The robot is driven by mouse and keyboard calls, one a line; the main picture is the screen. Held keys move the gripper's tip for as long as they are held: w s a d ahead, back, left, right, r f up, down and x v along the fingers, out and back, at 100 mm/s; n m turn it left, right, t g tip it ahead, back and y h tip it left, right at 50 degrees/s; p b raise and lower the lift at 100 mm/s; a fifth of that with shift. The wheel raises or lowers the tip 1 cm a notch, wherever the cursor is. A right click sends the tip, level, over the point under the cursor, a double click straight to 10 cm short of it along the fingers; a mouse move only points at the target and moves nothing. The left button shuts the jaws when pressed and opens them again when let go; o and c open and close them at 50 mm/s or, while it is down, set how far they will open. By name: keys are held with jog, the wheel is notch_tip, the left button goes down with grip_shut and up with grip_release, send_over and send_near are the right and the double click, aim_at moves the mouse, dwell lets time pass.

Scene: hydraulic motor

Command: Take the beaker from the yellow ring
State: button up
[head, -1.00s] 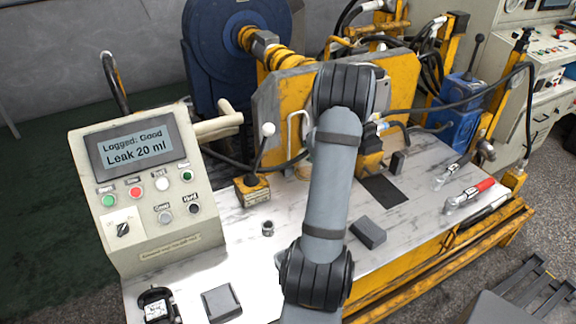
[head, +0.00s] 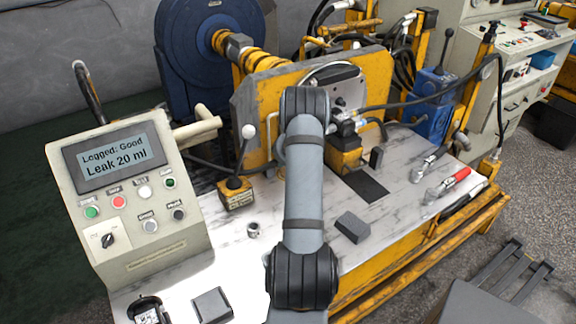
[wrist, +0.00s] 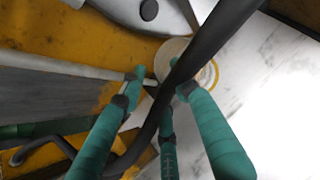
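In the wrist view a pale round beaker (wrist: 174,50) stands at the yellow ring (wrist: 215,75), seen from above beside the yellow metalwork. A black hose crosses in front and hides part of it. My gripper (wrist: 160,88) has green fingers that are spread apart, with their tips just short of the beaker. I see nothing held between them. One fingertip lies close to the beaker's lower edge in the picture; I cannot tell if it touches. In the head view my arm hides the gripper, beaker and ring.
The black hose (wrist: 200,55) runs diagonally across the gripper's space. In the head view a control box (head: 125,190) stands at left, reading "Logged: Good, Leak 20 ml". A lever on a yellow base (head: 235,192) and a dark grey block (head: 352,227) flank my arm on the bench.

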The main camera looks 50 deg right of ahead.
jog(key=shift+c, duration=1.3)
grip_shut()
